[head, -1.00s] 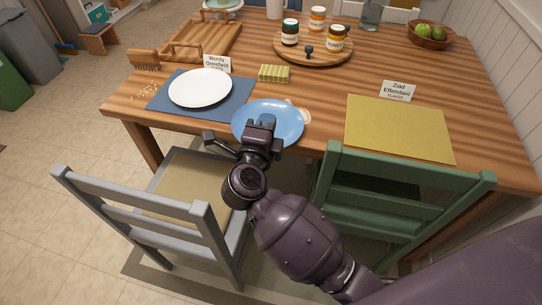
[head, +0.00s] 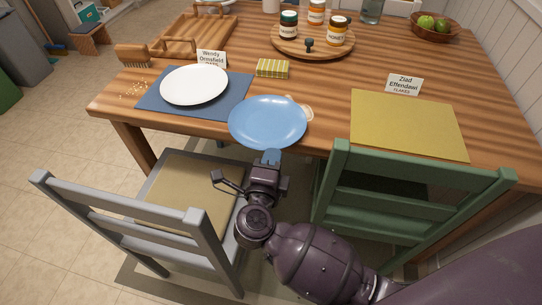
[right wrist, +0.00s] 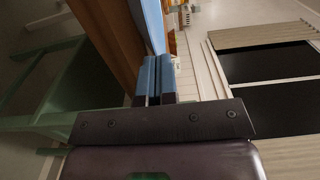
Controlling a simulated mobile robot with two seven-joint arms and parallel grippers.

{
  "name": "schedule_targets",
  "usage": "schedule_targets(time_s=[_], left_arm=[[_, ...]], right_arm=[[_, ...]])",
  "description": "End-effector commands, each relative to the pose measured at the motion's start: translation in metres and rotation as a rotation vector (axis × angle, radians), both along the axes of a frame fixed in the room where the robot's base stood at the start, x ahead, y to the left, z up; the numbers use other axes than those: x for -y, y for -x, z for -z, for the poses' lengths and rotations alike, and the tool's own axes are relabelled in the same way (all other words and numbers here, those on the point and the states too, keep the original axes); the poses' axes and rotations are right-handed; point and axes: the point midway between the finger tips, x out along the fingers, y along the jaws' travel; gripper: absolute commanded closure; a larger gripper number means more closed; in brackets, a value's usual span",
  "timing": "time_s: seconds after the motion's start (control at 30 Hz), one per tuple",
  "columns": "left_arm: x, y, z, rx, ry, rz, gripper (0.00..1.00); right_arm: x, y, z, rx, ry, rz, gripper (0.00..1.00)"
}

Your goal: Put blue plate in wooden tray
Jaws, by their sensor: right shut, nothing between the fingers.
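The blue plate (head: 268,122) lies near the table's front edge, beside and slightly overlapping the right edge of the blue placemat. My right gripper (head: 270,158) is just in front of the plate at the table edge, with its fingers together and empty. In the right wrist view the blue fingers (right wrist: 155,80) are closed, and the blue plate (right wrist: 152,25) shows edge-on beyond them; I cannot tell whether they touch it. The wooden tray (head: 205,32) sits at the back left of the table. My left gripper is not in view.
A white plate (head: 194,85) rests on the blue placemat (head: 150,103). A brush (head: 133,54), a yellow sponge (head: 272,68) and a round board (head: 285,46) with jars stand behind. A grey chair (head: 130,225) and a green chair (head: 420,190) flank my arm.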

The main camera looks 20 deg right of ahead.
Motion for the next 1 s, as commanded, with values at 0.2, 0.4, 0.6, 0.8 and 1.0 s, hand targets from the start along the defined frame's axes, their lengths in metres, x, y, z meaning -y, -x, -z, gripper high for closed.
schedule_targets(time_s=[0.2, 0.4, 0.6, 0.8, 1.0], left_arm=[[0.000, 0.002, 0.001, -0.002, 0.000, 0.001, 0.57], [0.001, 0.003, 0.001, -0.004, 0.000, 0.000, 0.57], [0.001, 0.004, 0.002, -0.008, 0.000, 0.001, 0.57], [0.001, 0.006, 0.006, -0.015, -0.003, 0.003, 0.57], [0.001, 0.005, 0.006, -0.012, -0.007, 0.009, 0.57]], right_arm=[[0.000, -0.001, 0.000, -0.001, 0.001, 0.000, 1.00], [-0.001, -0.003, 0.000, 0.000, 0.000, 0.001, 1.00], [-0.008, -0.036, -0.001, 0.000, -0.002, 0.002, 1.00], [-0.017, -0.085, 0.000, -0.002, -0.003, 0.002, 1.00], [-0.023, -0.122, 0.001, -0.002, 0.000, 0.002, 1.00]])
